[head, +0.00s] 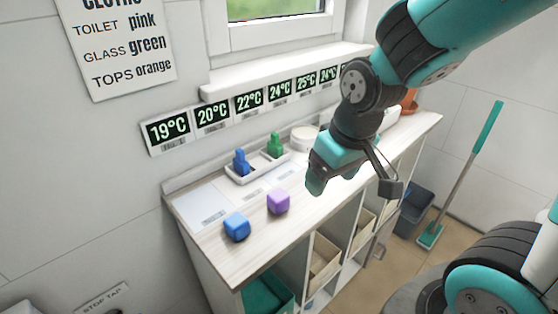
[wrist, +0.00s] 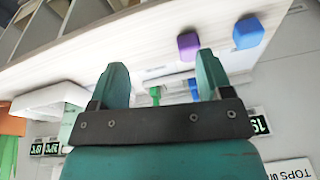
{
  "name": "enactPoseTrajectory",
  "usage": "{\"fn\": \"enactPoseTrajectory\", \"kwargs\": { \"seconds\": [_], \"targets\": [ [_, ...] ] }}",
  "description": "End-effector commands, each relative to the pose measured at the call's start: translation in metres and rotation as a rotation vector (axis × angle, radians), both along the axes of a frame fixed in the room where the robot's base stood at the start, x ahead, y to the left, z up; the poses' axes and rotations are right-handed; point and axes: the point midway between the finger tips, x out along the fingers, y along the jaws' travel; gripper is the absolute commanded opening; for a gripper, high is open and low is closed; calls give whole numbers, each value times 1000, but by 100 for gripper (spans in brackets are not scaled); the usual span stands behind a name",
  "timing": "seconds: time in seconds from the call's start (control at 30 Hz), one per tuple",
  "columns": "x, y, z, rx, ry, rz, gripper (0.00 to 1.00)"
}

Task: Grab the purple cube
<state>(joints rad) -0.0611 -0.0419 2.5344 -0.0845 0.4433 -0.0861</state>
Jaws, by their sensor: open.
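The purple cube (head: 278,203) sits on the pale wooden top of the cart (head: 245,250), just right of and behind a blue cube (head: 236,227). In the wrist view the purple cube (wrist: 188,46) shows past the right fingertip, with the blue cube (wrist: 248,32) farther right. My gripper (head: 318,180) hangs above the cart top, right of the purple cube and apart from it. In the wrist view my gripper (wrist: 160,68) has its two teal fingers spread, with no object held between them.
A white tray (head: 240,180) with blue and green bottle-like items stands behind the cubes. A round white container (head: 304,138) is farther back. A wall with temperature signs (head: 212,114) borders the cart. Open bins (head: 325,262) fill the shelves below.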

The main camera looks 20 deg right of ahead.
Motion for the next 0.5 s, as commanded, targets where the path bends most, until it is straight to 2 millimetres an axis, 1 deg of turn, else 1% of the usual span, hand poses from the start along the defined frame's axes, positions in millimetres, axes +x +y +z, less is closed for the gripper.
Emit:
{"fn": "enactPoseTrajectory", "kwargs": {
  "seconds": [0.03, 0.07, 0.13, 0.27, 0.5],
  "targets": [
    [6, -7, 26, -25, 1, 21, 72],
    [10, -10, 32, -42, 0, 49, 72],
    [23, -13, 46, -90, 8, 177, 72],
    [42, -5, 52, -156, 28, 487, 72],
    [70, 26, 62, -219, 65, 1136, 72]
  ]
}}
